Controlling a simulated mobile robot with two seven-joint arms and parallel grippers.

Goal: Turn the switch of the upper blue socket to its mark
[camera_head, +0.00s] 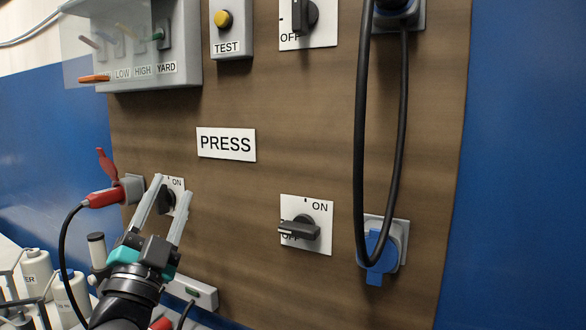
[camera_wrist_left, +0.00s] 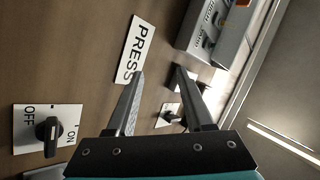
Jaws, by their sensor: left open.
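The upper blue socket (camera_head: 397,18) is at the top of the head view, cut off by the edge, with a black cable hanging from it. To its left is a white switch plate (camera_head: 327,32) with a black knob (camera_head: 304,16). The knob's handle looks roughly upright; OFF shows at lower left, and the plate's top is cut off. My left gripper (camera_head: 167,203) is open and empty, low and left in front of a small switch (camera_head: 177,184) marked ON, well away from the upper knob. The wrist view also shows the open left gripper (camera_wrist_left: 158,75).
The lower switch (camera_head: 305,231) and lower blue socket (camera_head: 393,243) are at lower right. The PRESS sign (camera_head: 226,144), TEST box (camera_head: 229,30) and lever box (camera_head: 150,72) are on the board. A red plug (camera_head: 104,198) is at left. The cable loops down between the blue sockets.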

